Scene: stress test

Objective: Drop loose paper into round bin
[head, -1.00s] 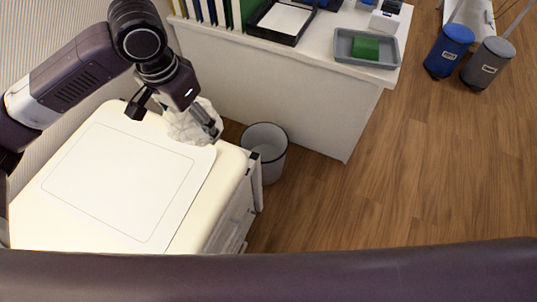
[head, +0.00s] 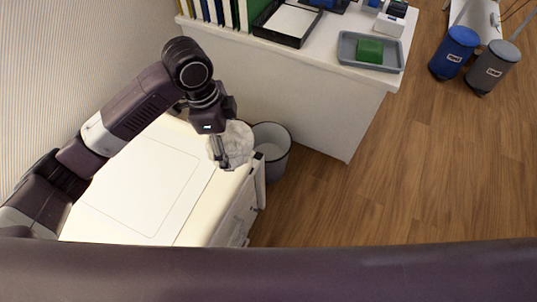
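A crumpled ball of white paper (head: 238,140) is at my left gripper (head: 222,160), above the right edge of the white cabinet top. One finger shows in front of the paper; the other is hidden, and the paper appears held between them. The round bin (head: 272,148) is a grey-white open bin with a dark rim, standing on the floor just right of the paper. The paper covers part of the bin's left side in the view. My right gripper is not in view.
The cabinet (head: 190,200) carries a flat white sheet or mat (head: 140,185). A white desk (head: 310,100) behind holds binders, a black paper tray (head: 287,22) and a grey tray (head: 345,50) with a green block (head: 369,50). Blue (head: 453,52) and grey (head: 492,66) lidded bins stand at the right.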

